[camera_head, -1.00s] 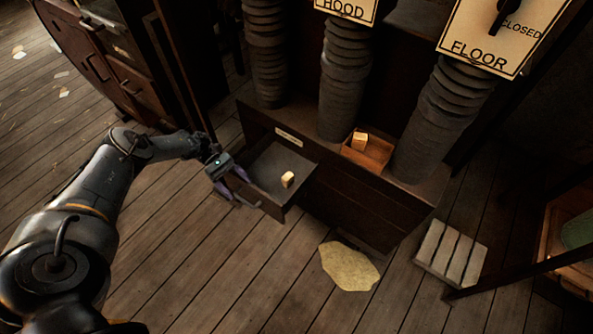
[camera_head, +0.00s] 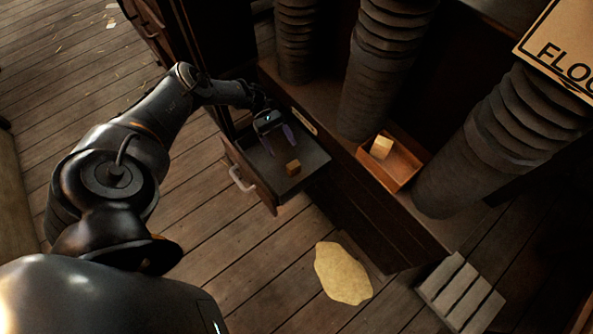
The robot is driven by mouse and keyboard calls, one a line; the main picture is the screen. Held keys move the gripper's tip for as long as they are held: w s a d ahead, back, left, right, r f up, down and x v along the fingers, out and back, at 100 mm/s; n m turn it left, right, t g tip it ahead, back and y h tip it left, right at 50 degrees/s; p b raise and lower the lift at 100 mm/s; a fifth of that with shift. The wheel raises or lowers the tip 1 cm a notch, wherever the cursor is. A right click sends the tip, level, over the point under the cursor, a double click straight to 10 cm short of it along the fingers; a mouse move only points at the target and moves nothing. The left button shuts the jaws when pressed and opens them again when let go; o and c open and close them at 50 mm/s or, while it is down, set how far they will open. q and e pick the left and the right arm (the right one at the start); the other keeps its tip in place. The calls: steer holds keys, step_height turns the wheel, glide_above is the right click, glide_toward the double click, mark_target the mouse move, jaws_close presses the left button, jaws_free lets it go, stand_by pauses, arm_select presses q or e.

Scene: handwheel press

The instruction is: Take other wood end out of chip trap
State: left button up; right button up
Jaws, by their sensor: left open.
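The chip trap is an open dark drawer (camera_head: 262,188) pulled out of the low cabinet, with a metal handle (camera_head: 241,180) on its front. One small wood end (camera_head: 293,167) lies on the drawer floor. Another wood end (camera_head: 381,147) sits in a small orange-brown wooden box (camera_head: 404,166) on the cabinet top. My left gripper (camera_head: 284,153) is open above the drawer, its purple fingers pointing down just beside the wood end, apart from it as far as I can tell. My right gripper is not in view.
Several ribbed grey hoses (camera_head: 378,75) rise from the cabinet top, close around the box. A pale yellowish patch (camera_head: 342,273) lies on the plank floor before the cabinet. A slatted pallet (camera_head: 461,294) lies at the lower right. The floor left of the drawer is clear.

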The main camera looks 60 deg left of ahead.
mark_target(293, 163)
arm_select(q)
steer(key=shift+s+f+b, duration=0.2)
steer(key=shift+f+b, duration=0.15)
steer(key=shift+f, duration=0.75)
steer(key=shift+w+d+f+b, duration=0.2)
steer(key=shift+w+d+b, duration=0.2)
steer(key=shift+w+d+f, duration=0.1)
steer(key=shift+d, duration=0.2)
steer(key=shift+d+f, duration=0.3)
steer(key=shift+d, duration=0.3)
steer(key=b+x, duration=0.1)
steer(key=x, duration=0.2)
steer(key=shift+w+d+f+b, duration=0.2)
steer(key=shift+d+f+b, duration=0.05)
steer(key=shift+d+b, duration=0.1)
steer(key=shift+d+f, duration=0.15)
steer(key=shift+d, duration=0.25)
steer(key=c, duration=1)
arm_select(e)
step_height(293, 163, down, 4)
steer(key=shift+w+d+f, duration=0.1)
